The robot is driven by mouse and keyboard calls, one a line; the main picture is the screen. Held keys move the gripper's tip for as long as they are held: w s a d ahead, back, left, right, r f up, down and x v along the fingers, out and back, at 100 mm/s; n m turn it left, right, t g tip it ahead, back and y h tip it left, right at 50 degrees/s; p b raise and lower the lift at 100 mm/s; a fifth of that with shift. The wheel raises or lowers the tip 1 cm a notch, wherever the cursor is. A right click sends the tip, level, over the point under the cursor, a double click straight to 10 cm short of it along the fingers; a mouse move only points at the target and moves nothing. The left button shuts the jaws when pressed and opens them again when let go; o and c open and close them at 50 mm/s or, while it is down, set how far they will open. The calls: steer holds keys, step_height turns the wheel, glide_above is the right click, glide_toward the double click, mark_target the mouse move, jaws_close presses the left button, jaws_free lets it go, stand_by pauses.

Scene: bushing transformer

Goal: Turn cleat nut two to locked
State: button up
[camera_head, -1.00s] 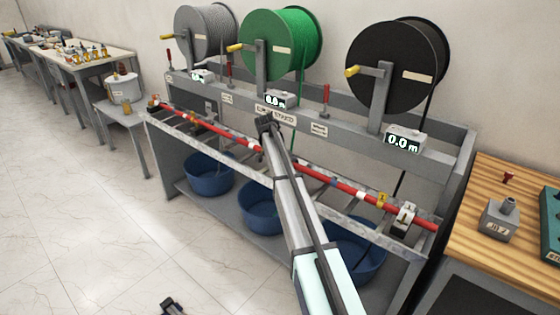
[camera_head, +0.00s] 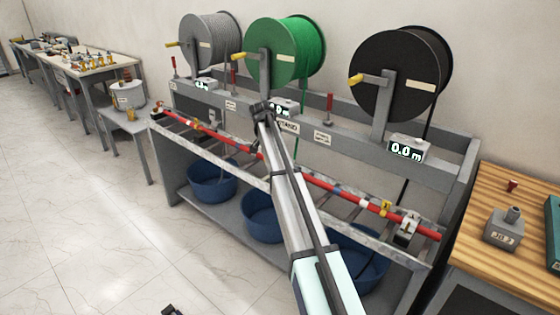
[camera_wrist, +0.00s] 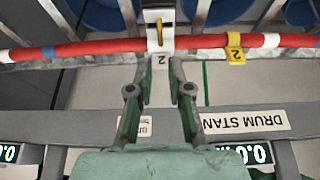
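In the wrist view, the white cleat marked 2 (camera_wrist: 160,47) sits around the red bar, with a narrow yellow nut (camera_wrist: 158,31) on its face. The nut lies lengthwise across the bar, slightly slanted. My gripper (camera_wrist: 160,66) is open and empty, and its two fingertips are just below the cleat's lower edge in the picture. The nut is beyond the fingertips, not between them. In the head view, my gripper (camera_head: 262,108) is over the stand's middle, in front of the label board; cleat two is not distinguishable behind my arm.
The red bar (camera_head: 330,186) runs along the stand's front. A yellow tag marked 2 (camera_wrist: 235,49) hangs on it right of the cleat. The label board (camera_wrist: 90,125) crosses below my fingers. Cable drums (camera_head: 285,52) and length counters (camera_head: 406,149) stand behind; blue tubs (camera_head: 212,180) are below.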

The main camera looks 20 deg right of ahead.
steer(key=shift+v, duration=0.95)
steer(key=s+a+f+n+g+y, duration=0.1)
steer(key=s+a+f+n, duration=0.15)
steer(key=s+f, duration=0.95)
steer(key=s+a+f+n+g+y, duration=0.15)
steer(key=s+f+n, duration=0.25)
steer(key=s+f, duration=0.85)
steer(key=s+a+f+n+g+y, duration=0.15)
steer(key=s+f+n, duration=0.25)
steer(key=s+f, duration=0.75)
steer(key=s+a+f+g, duration=0.1)
steer(key=s+f, duration=0.4)
steer(key=s, duration=0.7)
steer(key=s+a+f+g, duration=0.1)
steer(key=s+f, duration=0.4)
steer(key=s, duration=0.8)
steer(key=s+a+f+g, duration=0.1)
steer(key=s+f+g, duration=0.2)
steer(key=s, duration=1)
step_height(320, 180, down, 2)
steer(key=shift+a+f+n, duration=0.2)
steer(key=shift+a+n, duration=0.15)
